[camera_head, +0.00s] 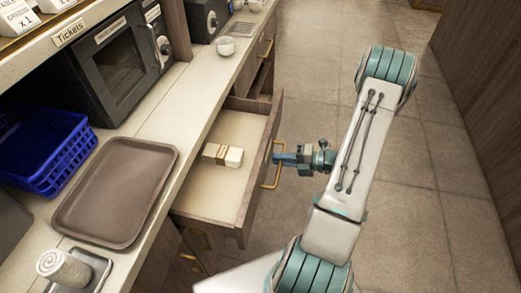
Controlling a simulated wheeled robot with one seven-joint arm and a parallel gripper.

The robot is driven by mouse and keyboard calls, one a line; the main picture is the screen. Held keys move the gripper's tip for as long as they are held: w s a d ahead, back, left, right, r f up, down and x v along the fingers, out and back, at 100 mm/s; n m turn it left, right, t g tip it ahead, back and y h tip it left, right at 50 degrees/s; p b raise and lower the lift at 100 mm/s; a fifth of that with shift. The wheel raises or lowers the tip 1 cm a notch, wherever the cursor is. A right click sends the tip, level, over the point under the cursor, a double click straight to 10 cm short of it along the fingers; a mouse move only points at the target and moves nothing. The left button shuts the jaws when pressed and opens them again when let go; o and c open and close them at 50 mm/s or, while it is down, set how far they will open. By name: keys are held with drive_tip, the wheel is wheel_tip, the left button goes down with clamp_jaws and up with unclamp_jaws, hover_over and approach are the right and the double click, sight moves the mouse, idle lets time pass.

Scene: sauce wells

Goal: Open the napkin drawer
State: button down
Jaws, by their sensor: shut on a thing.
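The napkin drawer (205,199) is pulled out from under the counter, with its pale inside showing. A small banded stack of white napkins (232,157) lies in it. The drawer's front carries a brass bar handle (271,186). My gripper (277,158) is at this handle, shut on its upper part, on the aisle side of the drawer front. The exact contact of the fingertips is too small to see clearly.
A brown tray (84,240), blue crates (78,176) and a smaller tray with a rolled cloth (64,269) are on the counter. A dark oven (120,66) and a white cup (225,46) are farther back. The tiled aisle floor (400,220) is clear on the right.

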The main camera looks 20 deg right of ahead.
drive_tip(key=f+v, duration=0.1)
drive_tip(key=v, duration=0.5)
drive_tip(key=shift+s+d+f+p, duration=0.15)
drive_tip(key=shift+d+p, duration=0.15)
drive_tip(key=shift+p, duration=0.1)
drive_tip(key=c, duration=1.6)
unclamp_jaws()
drive_tip(key=shift+o, duration=0.2)
drive_tip(key=v, duration=1.3)
drive_tip(key=shift+s+d+b, duration=0.2)
drive_tip(key=shift+d+b, duration=0.15)
